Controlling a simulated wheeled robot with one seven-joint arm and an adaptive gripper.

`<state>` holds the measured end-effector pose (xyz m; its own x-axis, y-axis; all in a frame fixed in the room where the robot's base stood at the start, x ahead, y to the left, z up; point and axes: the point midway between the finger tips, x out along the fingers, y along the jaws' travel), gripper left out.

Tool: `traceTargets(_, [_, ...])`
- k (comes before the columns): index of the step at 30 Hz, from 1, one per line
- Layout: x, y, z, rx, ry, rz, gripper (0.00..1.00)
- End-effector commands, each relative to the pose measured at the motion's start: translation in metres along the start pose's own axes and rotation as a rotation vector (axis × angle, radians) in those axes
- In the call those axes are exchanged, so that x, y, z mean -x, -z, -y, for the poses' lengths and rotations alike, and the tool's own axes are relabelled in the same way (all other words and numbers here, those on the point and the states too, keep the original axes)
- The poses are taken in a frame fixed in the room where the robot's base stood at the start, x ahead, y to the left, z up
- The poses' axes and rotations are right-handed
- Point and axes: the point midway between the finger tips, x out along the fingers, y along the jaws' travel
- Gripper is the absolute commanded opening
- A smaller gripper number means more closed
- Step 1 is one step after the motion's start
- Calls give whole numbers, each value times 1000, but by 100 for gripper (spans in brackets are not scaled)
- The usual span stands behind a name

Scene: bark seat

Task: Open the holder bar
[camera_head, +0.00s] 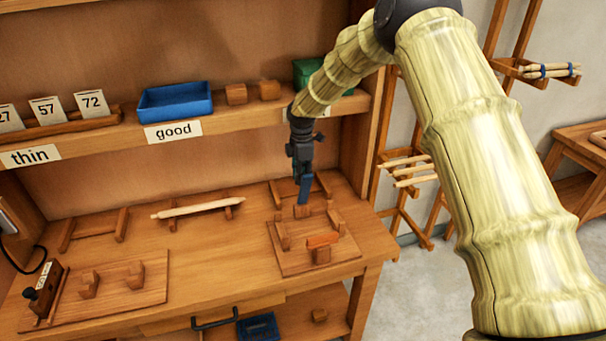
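A wooden holder fixture sits on a square board (287,262) at the right end of the workbench. It has several upright wooden blocks. A short orange-red bar (323,240) lies across the fixture's front right part, above a small block (321,256); I take it for the holder bar. My gripper (304,197) points down with its blue fingertips just above and behind the fixture, near its rear block (302,211). The gripper looks apart from the bar. The fingers are seen nearly edge-on, so their gap cannot be made out.
A pale rod (198,207) rests on a rack at mid-bench. A second board (110,290) with two cradles and a dark-knobbed device (42,290) are at the left. The bench centre is clear.

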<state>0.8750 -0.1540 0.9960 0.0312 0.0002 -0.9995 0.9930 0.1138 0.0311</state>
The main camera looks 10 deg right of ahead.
Motion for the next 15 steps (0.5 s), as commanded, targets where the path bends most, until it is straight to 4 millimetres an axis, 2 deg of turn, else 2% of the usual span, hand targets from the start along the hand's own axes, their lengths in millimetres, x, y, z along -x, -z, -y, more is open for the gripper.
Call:
traceTargets(1, [-25, 3, 11, 3, 27, -2, 32])
traceTargets(3, [-25, 3, 11, 3, 27, -3, 44])
traceTargets(5, [-24, 3, 11, 3, 26, -3, 47])
traceTargets(9, [-20, 3, 12, 2, 20, -3, 73])
traceTargets(10, [-19, 3, 12, 2, 19, -3, 76])
traceTargets(12, [-17, 2, 13, 1, 17, -3, 76])
traceTargets(15, [-15, 2, 12, 1, 16, -3, 68])
